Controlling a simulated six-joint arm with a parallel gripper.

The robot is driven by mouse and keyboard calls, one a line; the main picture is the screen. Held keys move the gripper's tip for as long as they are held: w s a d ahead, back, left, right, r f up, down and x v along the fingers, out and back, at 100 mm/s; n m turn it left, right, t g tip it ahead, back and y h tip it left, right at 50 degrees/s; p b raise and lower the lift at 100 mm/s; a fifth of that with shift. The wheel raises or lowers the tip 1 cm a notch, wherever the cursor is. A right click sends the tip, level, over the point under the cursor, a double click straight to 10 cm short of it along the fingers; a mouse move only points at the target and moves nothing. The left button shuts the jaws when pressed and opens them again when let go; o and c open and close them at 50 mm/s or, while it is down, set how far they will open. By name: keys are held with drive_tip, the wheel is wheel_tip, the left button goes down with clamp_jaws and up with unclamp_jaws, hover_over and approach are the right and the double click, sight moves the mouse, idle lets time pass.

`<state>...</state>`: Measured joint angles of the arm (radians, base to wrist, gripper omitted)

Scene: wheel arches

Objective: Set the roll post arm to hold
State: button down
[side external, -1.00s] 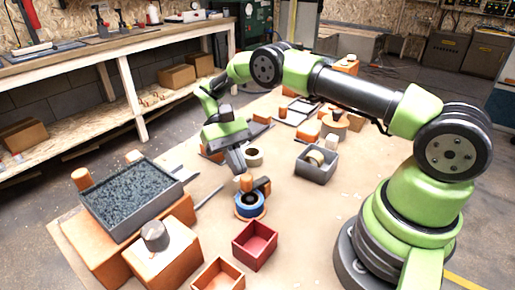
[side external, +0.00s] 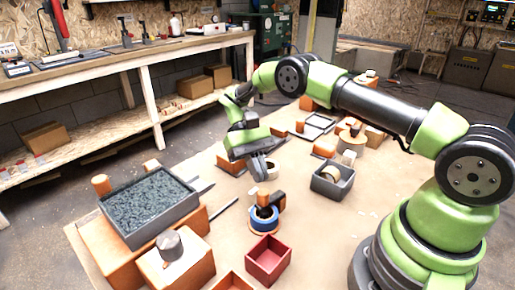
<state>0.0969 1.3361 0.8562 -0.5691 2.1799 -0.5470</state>
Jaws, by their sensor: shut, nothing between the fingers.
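The roll post stands on the tan table, with a blue tape roll (side external: 263,219) around its foot and an orange top (side external: 263,197). A short dark arm (side external: 278,201) sticks out from the post toward the right in the side view. My gripper (side external: 262,176) is shut and empty, its fingers pointing down just above and behind the post's top in the picture. I cannot tell whether it touches the post. My gripper partly covers a pale roll (side external: 270,170) behind it.
A red open box (side external: 268,261) stands in front of the post. A grey box (side external: 332,181) with a tape roll is to the right. A gravel-filled tray (side external: 150,205) and an orange block with a grey knob (side external: 170,246) are at left.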

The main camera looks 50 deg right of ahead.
wheel_tip(320, 180, up, 8)
drive_tip(key=w, duration=0.1)
drive_tip(key=shift+w+d+r, duration=0.15)
drive_tip(key=shift+d+r, duration=0.05)
idle(0.3)
